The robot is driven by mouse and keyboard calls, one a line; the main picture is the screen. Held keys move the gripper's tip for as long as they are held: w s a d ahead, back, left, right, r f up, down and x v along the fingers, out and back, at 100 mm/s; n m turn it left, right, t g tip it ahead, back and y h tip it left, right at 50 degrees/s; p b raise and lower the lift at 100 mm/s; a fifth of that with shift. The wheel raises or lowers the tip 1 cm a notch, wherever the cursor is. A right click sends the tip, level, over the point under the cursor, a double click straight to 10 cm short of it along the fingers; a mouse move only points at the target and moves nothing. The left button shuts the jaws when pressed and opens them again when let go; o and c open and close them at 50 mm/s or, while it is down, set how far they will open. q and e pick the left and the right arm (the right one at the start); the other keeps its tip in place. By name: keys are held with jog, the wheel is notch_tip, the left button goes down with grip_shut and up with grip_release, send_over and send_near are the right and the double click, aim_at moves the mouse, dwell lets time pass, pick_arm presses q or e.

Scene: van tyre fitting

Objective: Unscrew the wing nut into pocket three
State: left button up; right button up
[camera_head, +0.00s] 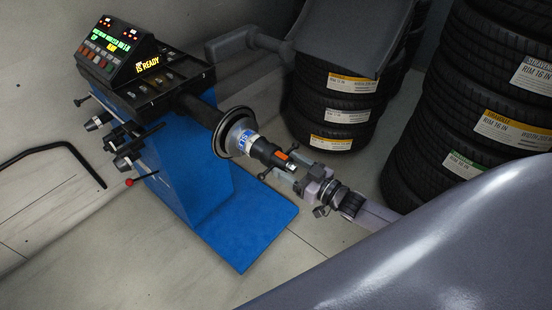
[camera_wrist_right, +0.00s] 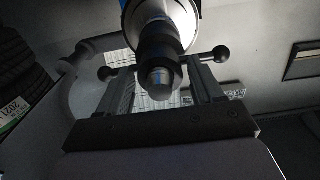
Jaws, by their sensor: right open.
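The wing nut (camera_head: 262,150) is black with ball-ended arms and sits on the wheel balancer's shaft, in front of a silver cone with a blue label (camera_head: 243,138). In the right wrist view the wing nut (camera_wrist_right: 160,50) shows its two ball ends left and right, and the shaft's rounded tip (camera_wrist_right: 160,80) sticks out toward me. My right gripper (camera_head: 290,172) is open at the shaft's end. Its fingers lie on either side of the shaft tip, close to the nut's arms; contact cannot be told. Pockets (camera_head: 158,86) show small on the balancer's top tray; their numbers are unreadable. My left gripper is not in view.
The blue balancer (camera_head: 190,150) carries a lit display (camera_head: 110,45). Tyre stacks stand behind (camera_head: 335,105) and at right (camera_head: 480,110). A grey hood (camera_head: 345,35) overhangs the middle stack. A black bent bar (camera_head: 60,147) is at left. The front left floor is clear.

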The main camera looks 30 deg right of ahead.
jog(key=c, duration=0.8)
jog(key=n, duration=0.5)
jog(key=shift+b, duration=0.4)
jog(key=n+b, duration=0.1)
jog(key=n, duration=0.3)
jog(key=shift+f, duration=0.1)
jog(key=n+b, duration=0.1)
jog(key=n, duration=0.3)
jog(key=shift+s, duration=0.1)
jog(key=n+b, duration=0.1)
jog(key=n, duration=0.2)
jog(key=shift+f, duration=0.1)
jog(key=shift+r+n+b, duration=0.2)
jog(key=shift+n+b, duration=0.3)
jog(key=shift+n, duration=0.6)
